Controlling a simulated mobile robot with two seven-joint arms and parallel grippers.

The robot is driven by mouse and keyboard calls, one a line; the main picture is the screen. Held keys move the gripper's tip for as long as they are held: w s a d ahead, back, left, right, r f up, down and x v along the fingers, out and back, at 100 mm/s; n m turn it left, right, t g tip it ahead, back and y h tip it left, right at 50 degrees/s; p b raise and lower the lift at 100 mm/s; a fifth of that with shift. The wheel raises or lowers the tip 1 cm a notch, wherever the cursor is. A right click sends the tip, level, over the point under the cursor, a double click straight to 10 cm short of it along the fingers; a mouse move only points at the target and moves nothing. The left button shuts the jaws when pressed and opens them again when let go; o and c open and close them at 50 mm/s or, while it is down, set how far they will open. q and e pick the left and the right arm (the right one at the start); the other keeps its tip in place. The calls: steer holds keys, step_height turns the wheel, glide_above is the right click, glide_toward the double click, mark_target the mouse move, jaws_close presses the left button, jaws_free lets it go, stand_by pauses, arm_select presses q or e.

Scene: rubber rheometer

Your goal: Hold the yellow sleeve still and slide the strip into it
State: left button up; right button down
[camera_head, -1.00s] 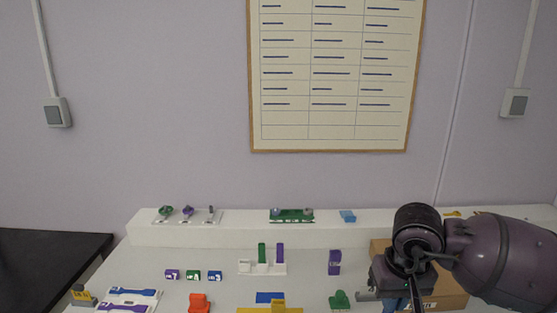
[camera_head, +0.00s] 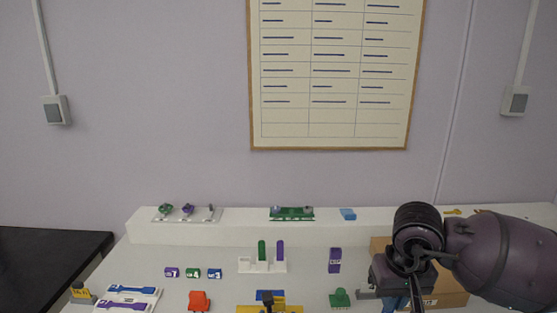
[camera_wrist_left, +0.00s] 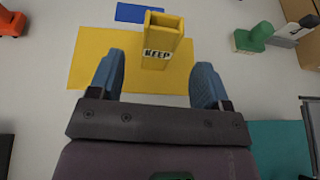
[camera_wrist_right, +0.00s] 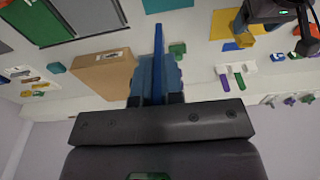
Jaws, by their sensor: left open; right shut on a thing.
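The yellow sleeve (camera_wrist_left: 160,35), labelled KEEP, stands on a yellow mat (camera_wrist_left: 95,60) in the left wrist view; its open end shows. My left gripper (camera_wrist_left: 160,66) is open, with its blue fingers apart on either side of the sleeve's near end and clear gaps at both sides. In the head view only a dark part of what looks like my left arm shows over the sleeve. My right gripper (camera_wrist_right: 156,72) is shut on the blue strip (camera_wrist_right: 158,38), which sticks out past the fingertips. In the head view my right gripper (camera_head: 416,302) is at the lower right, away from the sleeve.
A cardboard box (camera_head: 450,290) stands behind my right gripper. A green block (camera_head: 340,298) lies between it and the mat. An orange block (camera_head: 199,300) is left of the mat. A white rack (camera_head: 262,266) and a purple block (camera_head: 335,260) stand farther back.

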mark_target(279, 312)
arm_select(q)
steer(key=b+x, duration=0.4)
steer(key=x, duration=0.1)
steer(key=shift+s+f+b, duration=0.15)
steer(key=shift+f+b, duration=0.1)
steer(key=shift+b, duration=0.1)
arm_select(e)
step_height(279, 312, down, 6)
steer(key=shift+r, duration=0.1)
arm_select(q)
steer(key=shift+w+f+b, duration=0.1)
steer(key=shift+w+b, duration=0.55)
steer(key=shift+w, duration=0.05)
arm_select(e)
steer(key=shift+f, duration=0.9)
arm_select(q)
steer(key=shift+c, duration=0.4)
steer(key=c, duration=1.2)
arm_select(e)
steer(key=shift+w, duration=0.1)
steer(key=w+a+m+g, duration=0.1)
steer(key=w+a+m, duration=1.5)
steer(key=a, duration=0.5)
steer(key=shift+w+m, duration=0.4)
steer(key=shift+m, duration=0.9)
